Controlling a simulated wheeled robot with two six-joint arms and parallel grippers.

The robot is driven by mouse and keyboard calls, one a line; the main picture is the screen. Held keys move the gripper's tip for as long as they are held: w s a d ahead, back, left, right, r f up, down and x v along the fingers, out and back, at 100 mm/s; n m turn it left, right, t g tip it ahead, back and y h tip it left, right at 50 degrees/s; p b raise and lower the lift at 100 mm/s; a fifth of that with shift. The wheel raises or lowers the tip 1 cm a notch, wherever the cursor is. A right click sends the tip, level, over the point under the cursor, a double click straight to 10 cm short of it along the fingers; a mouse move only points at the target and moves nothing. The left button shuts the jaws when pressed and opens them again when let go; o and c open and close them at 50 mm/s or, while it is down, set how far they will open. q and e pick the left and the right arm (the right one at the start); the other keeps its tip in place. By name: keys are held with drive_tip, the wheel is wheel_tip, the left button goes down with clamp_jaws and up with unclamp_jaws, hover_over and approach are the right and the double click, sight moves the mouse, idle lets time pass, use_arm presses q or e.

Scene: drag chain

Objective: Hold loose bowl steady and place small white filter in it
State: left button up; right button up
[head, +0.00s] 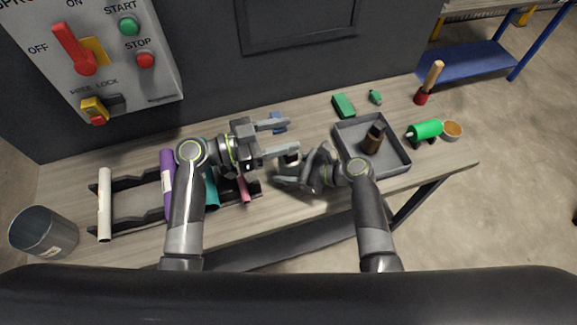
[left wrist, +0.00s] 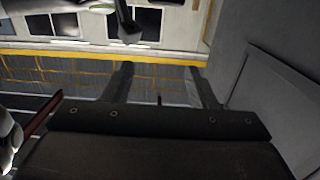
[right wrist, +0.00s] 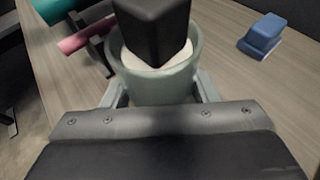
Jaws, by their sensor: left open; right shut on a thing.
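The loose bowl (right wrist: 150,88), a grey-green round cup, stands upright between the fingers of my right gripper (right wrist: 160,92) in the right wrist view. The small white filter (right wrist: 158,68) shows as a white surface inside the bowl's rim, partly hidden by a dark block-like fingertip above it, which looks like my left gripper's. In the head view my right gripper (head: 282,175) is low over the table and the bowl is mostly hidden. My left gripper (head: 287,138) is open just above it. Its spread fingers (left wrist: 160,88) hold nothing in the left wrist view.
A grey tray (head: 393,172) with a dark brown bottle (head: 374,138) stands at right. Beyond are a green cylinder (head: 425,130) and small brown cup (head: 452,129). A blue block (right wrist: 262,36) lies behind the bowl. A rack with coloured rolls (head: 166,175) is at left.

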use_arm(q)
drive_tip(key=shift+a, duration=0.1)
drive_tip(key=v, duration=1.2)
use_arm(e)
drive_tip(key=o, duration=1.1)
drive_tip(key=v, duration=1.2)
drive_tip(key=shift+s+d+f, duration=0.1)
